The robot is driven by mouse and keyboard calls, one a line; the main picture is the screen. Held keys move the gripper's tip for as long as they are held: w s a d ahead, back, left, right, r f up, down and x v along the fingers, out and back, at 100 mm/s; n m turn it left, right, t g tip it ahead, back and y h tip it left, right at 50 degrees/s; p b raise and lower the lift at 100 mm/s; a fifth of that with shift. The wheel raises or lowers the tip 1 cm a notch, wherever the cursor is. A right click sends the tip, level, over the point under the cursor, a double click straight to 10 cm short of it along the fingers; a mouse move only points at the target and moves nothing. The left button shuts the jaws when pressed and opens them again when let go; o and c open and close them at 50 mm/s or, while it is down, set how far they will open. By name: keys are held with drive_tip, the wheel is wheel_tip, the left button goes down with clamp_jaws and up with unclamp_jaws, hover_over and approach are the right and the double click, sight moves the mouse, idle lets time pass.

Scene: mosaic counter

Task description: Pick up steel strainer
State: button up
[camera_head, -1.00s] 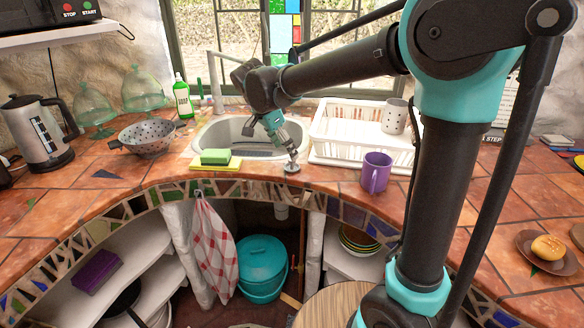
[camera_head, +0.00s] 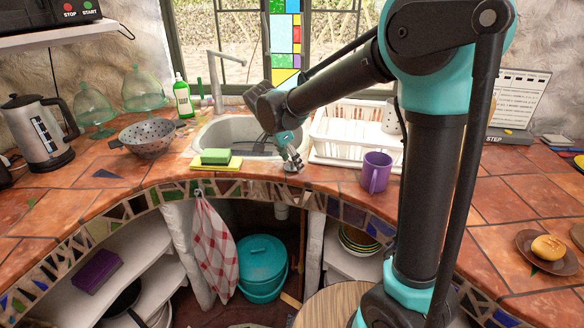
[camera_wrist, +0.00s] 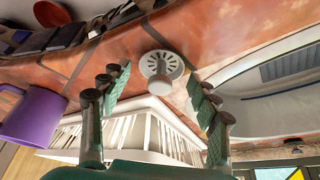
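A small round steel strainer (camera_wrist: 160,65) with radial slots and a pale knob lies on the tiled counter by its front edge. In the head view it is a small grey disc (camera_head: 292,168), partly covered by my gripper (camera_head: 293,156). In the wrist view my gripper (camera_wrist: 158,84) is open, with one green finger on each side of the picture. The strainer shows in the gap between and just beyond the fingertips. Neither finger visibly touches it.
The sink (camera_head: 217,133) and the green sponge on a yellow cloth (camera_head: 215,156) are left of the gripper. A purple mug (camera_head: 376,172) stands to the right, and a white dish rack (camera_head: 345,150) behind. A grey colander (camera_head: 148,137) sits further left.

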drive_tip(key=c, duration=0.9)
